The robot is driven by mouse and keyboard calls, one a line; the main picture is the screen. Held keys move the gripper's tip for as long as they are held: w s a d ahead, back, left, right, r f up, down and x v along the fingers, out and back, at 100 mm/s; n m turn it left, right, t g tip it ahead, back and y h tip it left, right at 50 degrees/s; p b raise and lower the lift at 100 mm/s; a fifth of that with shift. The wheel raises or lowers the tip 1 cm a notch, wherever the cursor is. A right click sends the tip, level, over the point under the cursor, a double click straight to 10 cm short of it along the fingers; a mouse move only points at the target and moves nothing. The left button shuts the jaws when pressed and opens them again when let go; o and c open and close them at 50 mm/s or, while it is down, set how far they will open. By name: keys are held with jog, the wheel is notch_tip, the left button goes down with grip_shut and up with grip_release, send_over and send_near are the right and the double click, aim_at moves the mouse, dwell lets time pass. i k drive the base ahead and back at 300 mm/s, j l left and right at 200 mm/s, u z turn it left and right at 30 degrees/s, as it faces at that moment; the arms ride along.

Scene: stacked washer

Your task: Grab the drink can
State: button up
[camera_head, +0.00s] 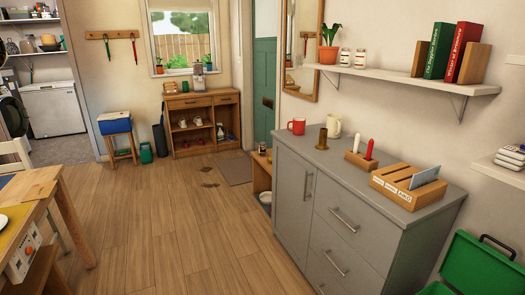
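I cannot make out a drink can with certainty in the head view. A small light-coloured item (262,148) stands on the low wooden bench beside the grey cabinet, but it is too small to identify. My gripper is not in view.
A grey cabinet (300,190) at the right carries a red mug (297,126), a cream jug, a brown holder and a wooden organiser (408,184). A wall shelf (400,82) holds a plant, jars and books. A wooden table (35,190) stands left. The wooden floor (175,235) between is clear.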

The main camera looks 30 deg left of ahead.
aim_at(261, 145)
jog(key=u, duration=0.75)
jog(key=i+j+u, duration=0.2)
jog(key=i+u, duration=0.55)
jog(key=i+j, duration=0.1)
jog(key=i, duration=4.3)
jog(key=i+z, duration=0.1)
jog(key=z, duration=0.75)
jog(key=i+j+z, duration=0.1)
jog(key=z, duration=0.3)
jog(key=i+j+z, duration=0.1)
jog(key=z, duration=0.3)
